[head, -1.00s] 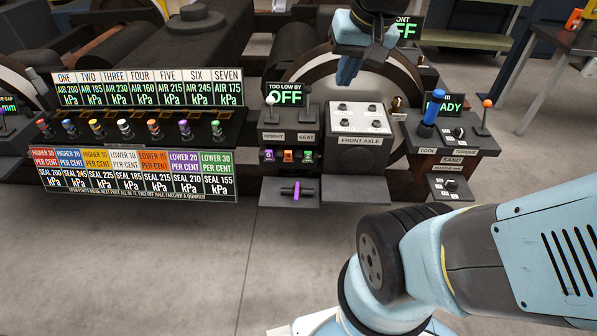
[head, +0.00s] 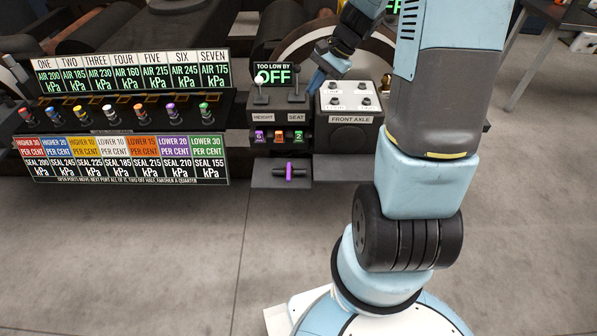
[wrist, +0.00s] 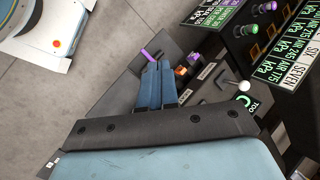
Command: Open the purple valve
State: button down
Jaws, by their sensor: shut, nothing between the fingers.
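A short bar with a purple handle (head: 290,170) lies on a small grey shelf below the HEIGHT and SEAT box, and looks like the purple valve. The purple handle also shows in the wrist view (wrist: 148,54), just beyond my fingertips. A purple-topped knob (head: 171,111) also stands in the row under SIX. My gripper (head: 317,80) is shut and empty, up and right of the purple handle, beside the box. Its blue fingers (wrist: 155,68) lie side by side in the wrist view. I see no contact with the handle.
The HEIGHT and SEAT box (head: 280,115) has two upright levers and small coloured numbered blocks. The FRONT AXLE panel (head: 348,103) stands to its right. A display board (head: 130,150) with several coloured knobs is at left. Open floor (head: 180,260) lies in front.

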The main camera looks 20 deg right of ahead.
aim_at(289, 173)
jog(key=d+f+m+y, duration=0.1)
jog(key=f+m, duration=0.3)
jog(key=f, duration=0.7)
jog(key=w+d+f+m+t+y, duration=0.1)
jog(key=d+f+m, duration=0.3)
jog(key=f, duration=0.8)
jog(key=w+d+f+m+t+y, duration=0.1)
jog(key=d+f+m, duration=0.2)
jog(key=f, duration=0.9)
jog(key=shift+m, duration=0.5)
jog(key=shift+a, duration=0.1)
jog(key=x, duration=1)
jog(key=shift+f, duration=0.15)
jog(key=shift+w+a, duration=0.2)
jog(key=shift+a, duration=0.35)
jog(key=shift+w+a, duration=0.2)
jog(key=shift+a, duration=0.4)
jog(key=shift+w+a, duration=0.2)
jog(key=shift+a, duration=0.45)
